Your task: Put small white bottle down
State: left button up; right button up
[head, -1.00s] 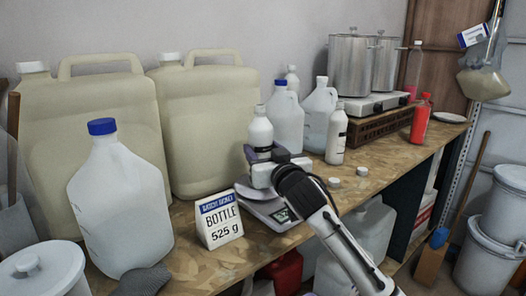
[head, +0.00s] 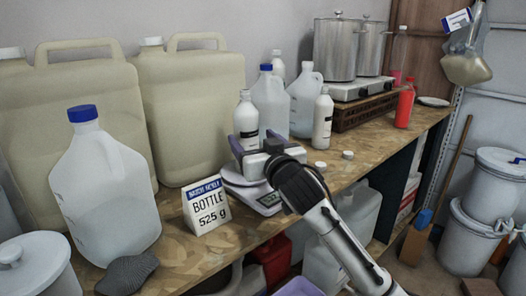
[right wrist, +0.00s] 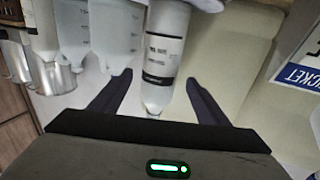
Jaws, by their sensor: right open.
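The small white bottle (head: 246,125) with a black label stands upright over the digital scale (head: 268,200), on the workbench. The fingers and hand partly hide its base and the scale's plate. My right gripper (head: 254,146) is around the bottle's lower part in the head view, with its jaws open. In the right wrist view the bottle (right wrist: 163,50) appears upside down between the two spread dark fingers of the gripper (right wrist: 159,78), with a gap on each side. My left gripper is not in view.
A large blue-capped jug (head: 100,190) is further left. Clear jugs (head: 270,105) and another white bottle (head: 322,120) stand close behind and right. Two loose white caps (head: 347,155) lie right of the scale.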

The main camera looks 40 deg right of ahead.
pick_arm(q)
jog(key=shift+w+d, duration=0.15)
pick_arm(e)
jog(key=v, duration=0.8)
jog(key=shift+s, duration=0.15)
